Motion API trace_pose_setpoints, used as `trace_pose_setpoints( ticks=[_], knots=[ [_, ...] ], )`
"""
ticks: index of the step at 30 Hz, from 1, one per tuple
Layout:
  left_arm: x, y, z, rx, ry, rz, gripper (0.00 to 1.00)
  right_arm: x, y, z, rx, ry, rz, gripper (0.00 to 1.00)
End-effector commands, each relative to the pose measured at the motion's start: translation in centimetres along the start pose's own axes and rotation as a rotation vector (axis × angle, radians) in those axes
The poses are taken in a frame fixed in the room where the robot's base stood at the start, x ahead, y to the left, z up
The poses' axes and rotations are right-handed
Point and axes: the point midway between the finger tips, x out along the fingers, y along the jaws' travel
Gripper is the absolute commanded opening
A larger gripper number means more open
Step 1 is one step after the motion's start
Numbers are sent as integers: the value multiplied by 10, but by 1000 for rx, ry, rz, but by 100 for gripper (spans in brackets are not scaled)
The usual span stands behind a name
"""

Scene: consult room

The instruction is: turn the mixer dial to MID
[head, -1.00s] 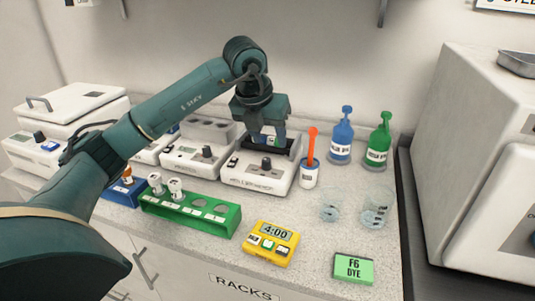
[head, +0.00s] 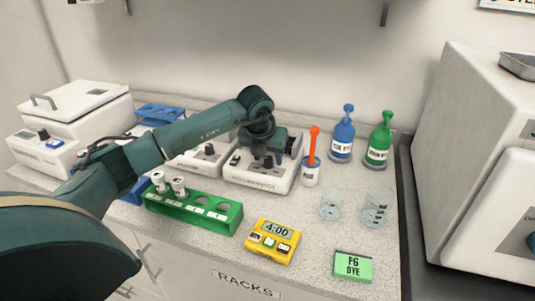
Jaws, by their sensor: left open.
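A white bench device (head: 254,180) with a dark dial on its front stands mid-counter; I take it to be the mixer, but its small label is hard to read. My left gripper (head: 268,160) is low over this device, pointing down, with its jaws open around or just at the dial (head: 267,164). The dial is mostly hidden by the fingers, so I cannot tell its setting or whether the fingers touch it. My right gripper is not in view.
Another white device (head: 196,162) with a dial stands just left, partly behind my arm. A green rack (head: 195,212), yellow timer (head: 270,241) and glass beakers (head: 376,209) are in front.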

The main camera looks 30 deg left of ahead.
Motion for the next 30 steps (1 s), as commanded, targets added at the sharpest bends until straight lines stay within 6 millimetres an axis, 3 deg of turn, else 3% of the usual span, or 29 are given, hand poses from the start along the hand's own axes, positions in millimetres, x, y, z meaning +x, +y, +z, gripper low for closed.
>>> trace_pose_setpoints(
  ticks=[9, 25, 30],
  knots=[
    [3, 0, 0, 0, 0, 0, 46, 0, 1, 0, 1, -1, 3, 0],
    [2, 0, 0, 0, 0, 0, 2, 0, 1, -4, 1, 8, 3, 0],
    [2, 0, 0, -7, 0, 3, 2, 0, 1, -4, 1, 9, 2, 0]
  ],
)
